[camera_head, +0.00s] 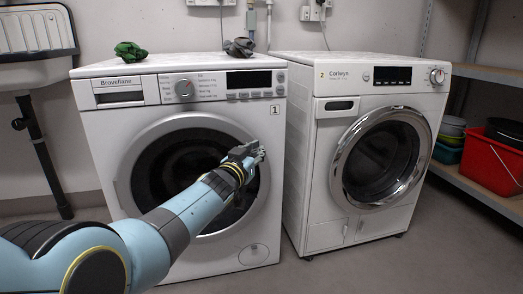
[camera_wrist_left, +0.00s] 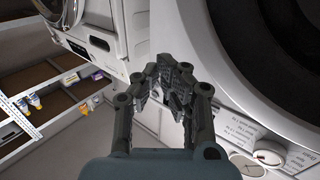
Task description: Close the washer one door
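Washer one (camera_head: 110,150) is the white machine on the left, with a "1" label on its front. Its round door (camera_head: 150,128) has a wide pale ring and dark glass. The door looks flush or nearly flush with the front; a small gap cannot be ruled out. My left gripper (camera_head: 257,151) is at the door's right edge, and my arm hides the lower middle of the door. In the left wrist view the gripper (camera_wrist_left: 174,82) has its fingertips together, with nothing seen between them, beside the door ring (camera_wrist_left: 215,50). My right gripper is not in view.
The second washer (camera_head: 320,190), with a chrome-ringed door (camera_head: 380,160), stands close on the right. A green cloth (camera_head: 130,51) and a dark cloth (camera_head: 239,47) lie on washer one. A shelf with a red bucket (camera_head: 490,160) is at the right, a sink (camera_head: 35,45) at the left.

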